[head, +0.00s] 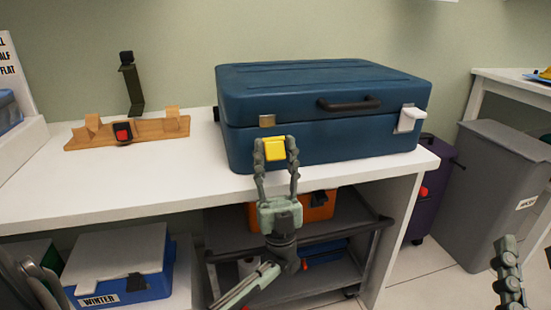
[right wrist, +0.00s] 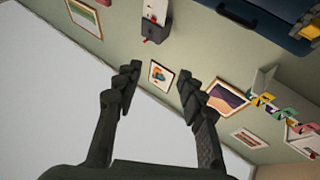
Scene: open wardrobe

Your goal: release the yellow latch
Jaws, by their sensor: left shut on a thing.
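The blue suitcase (head: 320,90) lies closed on the white shelf, with a dark handle (head: 348,103) on its front. The yellow latch (head: 275,149) is on the left part of the suitcase's front, below a small metal plate (head: 267,120). A white latch (head: 410,117) is at the right front corner. My left gripper (head: 276,147) is upright in front of the suitcase, its fingers shut on the yellow latch, one on each side. My right gripper (right wrist: 158,80) is open and empty in the right wrist view; part of it shows at the head view's lower right.
A wooden rack (head: 150,130) and a dark green stand (head: 132,88) are left of the suitcase. Below the shelf are a cart (head: 335,270) with an orange case (head: 318,207), and a "WINTER" box (head: 118,262). A grey bin (head: 490,190) stands at right.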

